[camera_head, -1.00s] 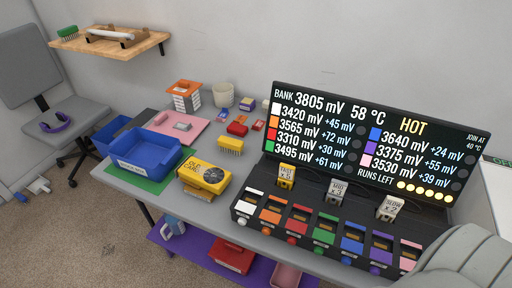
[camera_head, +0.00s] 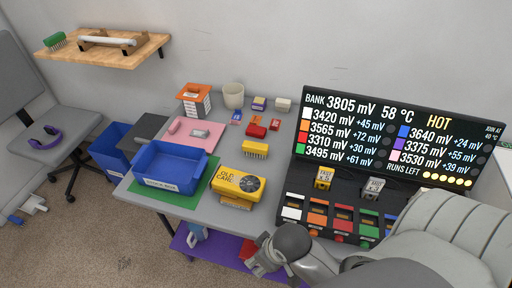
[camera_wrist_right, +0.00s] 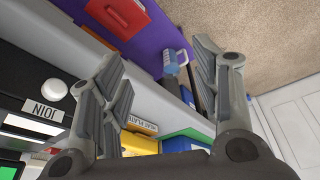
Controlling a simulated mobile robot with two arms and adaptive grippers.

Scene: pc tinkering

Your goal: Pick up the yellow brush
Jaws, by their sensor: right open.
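The yellow brush (camera_head: 255,149) lies on the grey table with its pale bristles toward the front, behind the yellow "OLD CARD" box (camera_head: 239,184). I cannot make out the brush in the right wrist view. My right gripper (camera_head: 260,262) is low at the table's front edge, well in front of the brush and apart from it. It is open and empty; the right wrist view shows its two fingers spread (camera_wrist_right: 160,55). My left gripper is not in view.
A blue bin (camera_head: 170,183) stands on a green mat left of the box. The black console (camera_head: 340,190) with its display is on the right. Red blocks (camera_head: 256,131) lie behind the brush. A purple lower shelf (camera_head: 222,246) is below. A wooden shelf (camera_head: 115,57) hangs at upper left.

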